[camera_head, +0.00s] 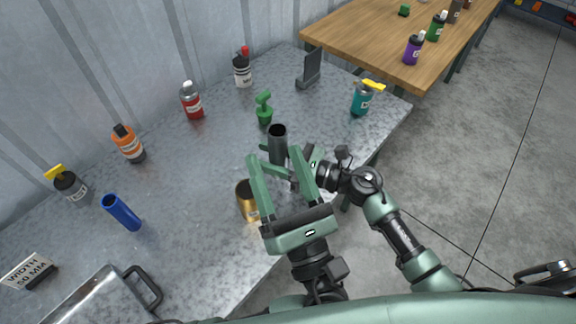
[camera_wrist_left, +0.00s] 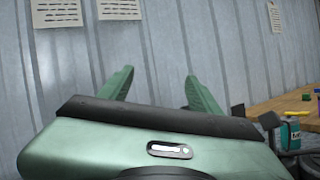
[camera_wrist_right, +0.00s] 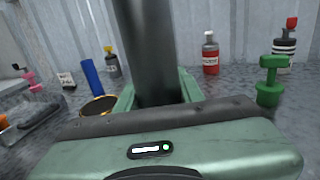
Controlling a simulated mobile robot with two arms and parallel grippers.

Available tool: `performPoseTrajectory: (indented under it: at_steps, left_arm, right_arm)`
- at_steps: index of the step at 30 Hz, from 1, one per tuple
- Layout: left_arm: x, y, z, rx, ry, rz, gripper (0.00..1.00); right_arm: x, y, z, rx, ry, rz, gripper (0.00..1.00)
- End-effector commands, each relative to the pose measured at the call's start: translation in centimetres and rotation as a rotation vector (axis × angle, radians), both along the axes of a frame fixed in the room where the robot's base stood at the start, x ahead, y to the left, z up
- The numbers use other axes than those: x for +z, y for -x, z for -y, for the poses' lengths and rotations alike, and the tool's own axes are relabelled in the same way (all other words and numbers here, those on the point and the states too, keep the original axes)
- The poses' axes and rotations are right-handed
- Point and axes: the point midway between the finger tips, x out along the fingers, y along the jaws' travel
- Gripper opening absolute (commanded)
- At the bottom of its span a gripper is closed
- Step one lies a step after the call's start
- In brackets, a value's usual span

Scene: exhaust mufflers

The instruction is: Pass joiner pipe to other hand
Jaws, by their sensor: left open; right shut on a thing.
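The dark grey joiner pipe (camera_head: 278,143) stands upright in my right gripper (camera_head: 277,162), which is shut around it. In the right wrist view the pipe (camera_wrist_right: 148,45) rises between the fingers, its upper end out of frame. In the head view my left gripper (camera_head: 275,157) is open, its fingers spread in front of the pipe. The left wrist view shows only the wall between the open left fingers (camera_wrist_left: 157,82), so the pipe is not seen between them. The left fingers partly hide the right gripper.
A metal box (camera_head: 95,299) is at front left. A wooden table (camera_head: 370,35) stands behind. The grey table's middle left is clear.

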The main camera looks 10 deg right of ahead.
Motion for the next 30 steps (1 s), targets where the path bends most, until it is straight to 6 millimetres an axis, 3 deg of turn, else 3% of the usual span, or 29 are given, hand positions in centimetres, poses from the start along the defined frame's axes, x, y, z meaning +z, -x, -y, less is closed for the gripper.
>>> performPoseTrajectory:
  at_steps: [4, 10, 17, 30]
  left_arm:
    - [-2.6, -2.0, 0.8, -0.086, 0.193, -0.180, 0.63]
    - [-5.1, -3.0, 1.9, -0.150, 0.358, -0.332, 0.63]
    - [-5.6, -4.3, 2.1, -0.164, 0.397, -0.366, 0.63]
    - [-5.6, -12.2, 1.3, -0.162, 0.393, -0.363, 0.63]
  right_arm:
    - [0.1, 0.0, 0.0, 0.000, -0.001, 0.001, 0.00]
    - [0.1, 0.0, 0.0, 0.000, -0.001, 0.001, 0.00]
    - [0.1, 0.0, 0.0, 0.000, -0.001, 0.001, 0.00]
    - [0.1, 0.0, 0.0, 0.000, -0.002, 0.001, 0.00]
